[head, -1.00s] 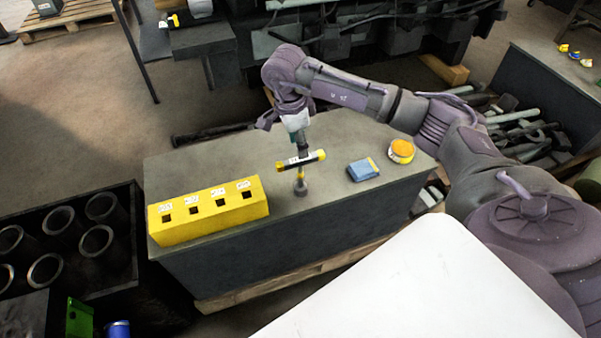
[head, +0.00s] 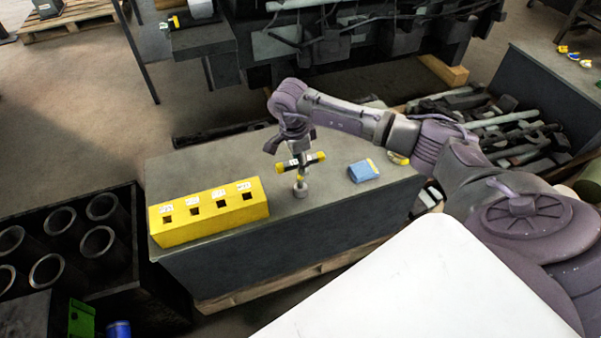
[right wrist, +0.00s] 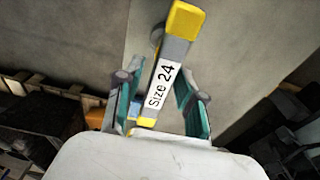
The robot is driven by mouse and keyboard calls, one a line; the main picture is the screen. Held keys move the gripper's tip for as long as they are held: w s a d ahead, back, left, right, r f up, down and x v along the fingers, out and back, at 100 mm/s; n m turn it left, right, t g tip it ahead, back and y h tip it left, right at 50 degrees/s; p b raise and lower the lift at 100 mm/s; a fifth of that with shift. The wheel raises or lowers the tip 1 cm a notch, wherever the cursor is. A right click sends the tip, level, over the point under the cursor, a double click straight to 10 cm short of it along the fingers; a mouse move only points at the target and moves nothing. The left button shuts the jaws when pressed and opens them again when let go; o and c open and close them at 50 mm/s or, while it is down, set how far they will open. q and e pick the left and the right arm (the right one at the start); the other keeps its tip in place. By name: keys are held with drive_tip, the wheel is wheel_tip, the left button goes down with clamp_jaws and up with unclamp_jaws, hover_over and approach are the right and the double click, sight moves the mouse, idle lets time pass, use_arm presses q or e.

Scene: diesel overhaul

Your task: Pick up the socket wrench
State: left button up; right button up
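The socket wrench (head: 302,163) stands upright on the workbench, with a grey T-handle with yellow ends and a round socket at its foot. In the right wrist view its handle (right wrist: 164,70) carries a "Size 24" label. My right gripper (head: 299,149) is just above the handle, pointing down. In the right wrist view the two teal fingers of this gripper (right wrist: 158,106) are apart, one on each side of the handle, with gaps visible. My left gripper is not in view.
A yellow block with several square holes (head: 210,212) sits at the bench's left. A blue box (head: 363,171) lies to the right of the wrench, and an orange round object (head: 398,158) is partly hidden by my arm. The workbench top (head: 240,160) is otherwise clear.

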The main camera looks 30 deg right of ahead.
clamp_jaws()
drive_tip(key=shift+r, duration=0.1)
drive_tip(key=shift+w+r, duration=0.1)
drive_tip(key=shift+r, duration=0.25)
wheel_tip(320, 180, up, 4)
drive_tip(key=shift+d+f, duration=0.1)
drive_tip(key=shift+f, duration=0.05)
drive_tip(key=s+d+r, duration=0.1)
drive_tip(key=s+r, duration=0.2)
drive_tip(key=s, duration=0.2)
drive_tip(key=s+d+r+b, duration=0.1)
drive_tip(key=s+d+r, duration=0.1)
drive_tip(key=s, duration=0.4)
drive_tip(key=shift+s+d+r, duration=0.15)
drive_tip(key=shift+s+r, duration=0.05)
drive_tip(key=shift+r, duration=0.55)
drive_tip(key=shift+c, duration=1.6)
unclamp_jaws()
clamp_jaws()
